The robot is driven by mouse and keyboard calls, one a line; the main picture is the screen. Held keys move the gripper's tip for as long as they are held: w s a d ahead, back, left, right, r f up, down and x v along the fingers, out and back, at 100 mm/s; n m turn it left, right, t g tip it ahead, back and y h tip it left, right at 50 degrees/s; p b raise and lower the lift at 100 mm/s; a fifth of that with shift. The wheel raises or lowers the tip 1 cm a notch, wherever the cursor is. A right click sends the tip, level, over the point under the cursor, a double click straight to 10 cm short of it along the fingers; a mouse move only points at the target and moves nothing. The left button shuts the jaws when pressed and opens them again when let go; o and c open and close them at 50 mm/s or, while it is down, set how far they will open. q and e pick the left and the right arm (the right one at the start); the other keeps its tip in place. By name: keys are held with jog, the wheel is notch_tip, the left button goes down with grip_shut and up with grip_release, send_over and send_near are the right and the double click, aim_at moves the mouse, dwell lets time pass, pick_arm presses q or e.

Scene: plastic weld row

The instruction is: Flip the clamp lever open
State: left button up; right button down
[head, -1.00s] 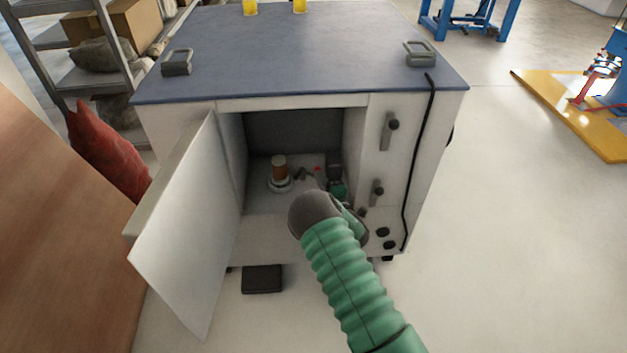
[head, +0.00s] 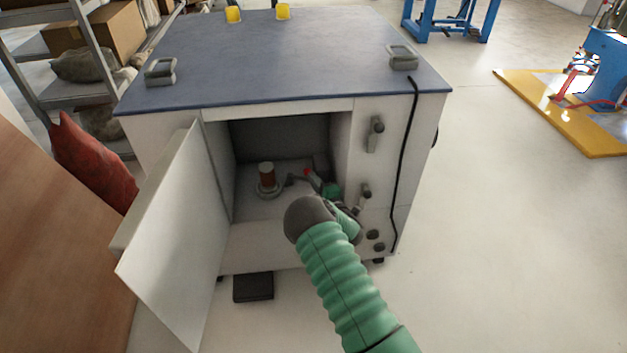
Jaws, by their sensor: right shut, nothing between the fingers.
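The open cabinet (head: 228,262) has a recess holding a brown upright cylinder (head: 266,173) on a pale round base. To its right, a small red tip (head: 307,172) shows, perhaps the end of the clamp lever. The rest of the clamp is too small and too hidden to make out. My right arm reaches in from the lower right. My right gripper (head: 298,183) is shut and empty, mostly hidden beyond my dark wrist, close to the red tip. I cannot tell whether they touch. My left gripper is not in view.
The cabinet door (head: 172,240) stands open to the left. Dark knobs and handles (head: 376,135) and a black cable (head: 404,165) are on the right front. A green part (head: 331,190) is inside, right of the red tip.

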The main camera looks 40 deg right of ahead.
jog(key=shift+s, duration=0.3)
jog(key=p+v, duration=0.6)
jog(key=v, duration=1)
